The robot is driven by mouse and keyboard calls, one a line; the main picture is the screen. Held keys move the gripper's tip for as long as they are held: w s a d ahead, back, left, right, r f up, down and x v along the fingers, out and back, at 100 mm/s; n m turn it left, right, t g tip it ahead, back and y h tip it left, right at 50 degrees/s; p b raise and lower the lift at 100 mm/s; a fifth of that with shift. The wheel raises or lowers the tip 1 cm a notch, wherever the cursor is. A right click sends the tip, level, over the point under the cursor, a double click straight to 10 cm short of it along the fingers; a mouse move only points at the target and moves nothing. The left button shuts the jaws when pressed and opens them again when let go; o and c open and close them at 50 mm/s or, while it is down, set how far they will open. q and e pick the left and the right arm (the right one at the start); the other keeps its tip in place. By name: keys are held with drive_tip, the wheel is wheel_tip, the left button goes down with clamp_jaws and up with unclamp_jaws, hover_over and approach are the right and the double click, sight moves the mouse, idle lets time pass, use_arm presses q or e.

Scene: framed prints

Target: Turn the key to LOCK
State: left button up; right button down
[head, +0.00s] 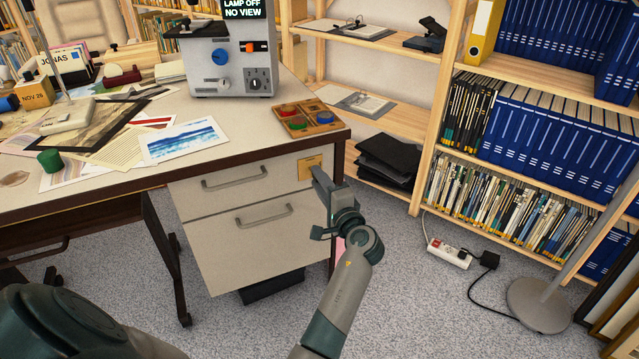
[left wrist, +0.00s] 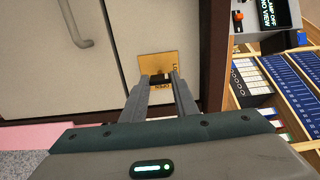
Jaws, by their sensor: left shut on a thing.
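A brass-coloured lock plate (head: 309,167) sits at the upper right of the drawer cabinet's front. In the left wrist view the plate (left wrist: 158,64) carries an OPEN label along its lower edge and a partly hidden label starting LO at its right. My left gripper (head: 319,177) reaches the plate from the front. In the left wrist view its fingertips (left wrist: 160,80) are shut on the small dark key (left wrist: 160,79) in front of the plate. The fingers hide most of the key, so its exact angle is hard to tell. My right gripper is not in view.
The cabinet (head: 245,205) has two drawers with bar handles, under a desk top (head: 235,160) holding papers, a wooden tray (head: 308,119) and a grey control box (head: 228,65). Bookshelves (head: 510,135) stand at right. A lamp base (head: 540,305) and power strip (head: 449,253) are on the carpet.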

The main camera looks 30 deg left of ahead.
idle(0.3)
use_arm(q)
drive_tip(key=o, duration=1.1)
drive_tip(key=shift+c, duration=0.2)
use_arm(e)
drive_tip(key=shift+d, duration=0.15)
